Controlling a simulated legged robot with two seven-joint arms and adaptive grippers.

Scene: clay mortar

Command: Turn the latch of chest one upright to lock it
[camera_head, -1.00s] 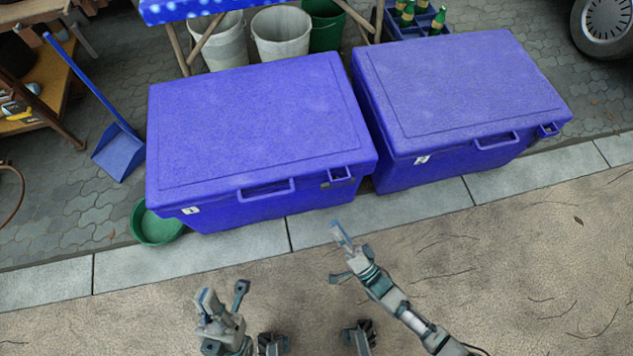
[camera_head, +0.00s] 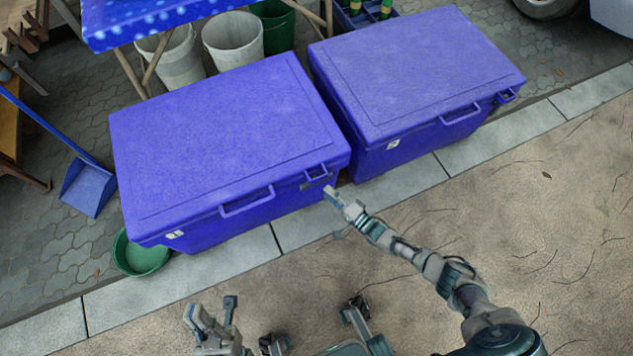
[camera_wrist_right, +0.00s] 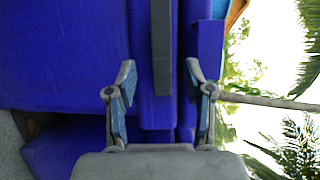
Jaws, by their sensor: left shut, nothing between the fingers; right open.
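Chest one (camera_head: 215,140) is the left of two blue lidded chests, with a small white label on its front. Its latch (camera_head: 318,173) is at the front right, under the lid's rim. My right gripper (camera_head: 333,194) is open just in front of this latch. In the right wrist view, my right gripper (camera_wrist_right: 160,72) has its fingers on either side of a blue upright piece and a dark grey bar (camera_wrist_right: 161,45), with visible gaps. I cannot tell whether that bar is the latch, or whether anything touches. My left gripper (camera_head: 210,312) is shut and empty, low in the head view, away from the chests.
The second blue chest (camera_head: 415,75) stands close on the right. A green basin (camera_head: 140,258) is by chest one's left corner, with a blue dustpan (camera_head: 88,188) further left. Buckets (camera_head: 232,40) stand behind. The sandy ground (camera_head: 520,240) in front is clear.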

